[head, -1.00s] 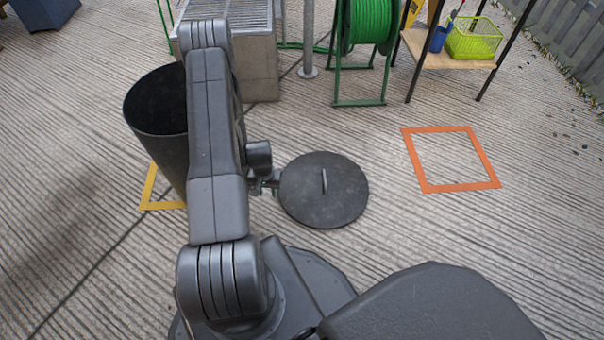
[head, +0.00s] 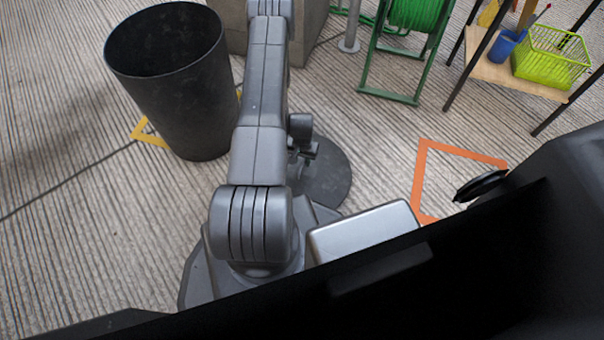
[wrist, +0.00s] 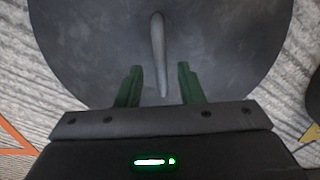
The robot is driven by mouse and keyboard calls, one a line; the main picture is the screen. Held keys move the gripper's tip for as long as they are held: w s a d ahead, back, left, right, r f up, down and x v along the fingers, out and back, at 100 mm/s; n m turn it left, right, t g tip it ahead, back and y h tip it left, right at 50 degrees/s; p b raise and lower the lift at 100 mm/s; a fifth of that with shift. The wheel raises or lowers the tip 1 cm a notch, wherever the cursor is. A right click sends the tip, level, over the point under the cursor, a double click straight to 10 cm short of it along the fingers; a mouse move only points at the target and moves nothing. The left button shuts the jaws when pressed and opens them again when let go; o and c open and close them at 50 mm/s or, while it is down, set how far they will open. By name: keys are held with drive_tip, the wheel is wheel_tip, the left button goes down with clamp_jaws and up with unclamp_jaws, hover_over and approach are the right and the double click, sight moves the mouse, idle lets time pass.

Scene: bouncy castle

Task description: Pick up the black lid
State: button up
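The black lid (head: 328,182) is a round dark disc on the ground, right of the black bin, partly hidden by my arm in the head view. It fills the upper part of the wrist view (wrist: 90,45), with its raised bar handle (wrist: 157,40) running lengthwise near the middle. My gripper (wrist: 160,68) is open, its two green fingers on either side of the handle's near end, with gaps to both sides. In the head view my gripper (head: 304,158) is small and partly hidden over the lid.
The open black bin (head: 180,85) stands at left by a yellow floor marking (head: 150,133). An orange outline (head: 421,175) lies at right. A green hose reel (head: 410,50) and a wooden stand (head: 515,77) with a lime basket (head: 550,60) are behind.

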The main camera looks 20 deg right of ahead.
sight(302, 163)
drive_tip(key=shift+a+f+b, duration=0.1)
drive_tip(key=shift+f+b, duration=0.45)
drive_tip(key=shift+f, duration=1.15)
drive_tip(key=shift+f+b, duration=0.25)
drive_tip(key=shift+b, duration=0.15)
clamp_jaws()
idle(0.6)
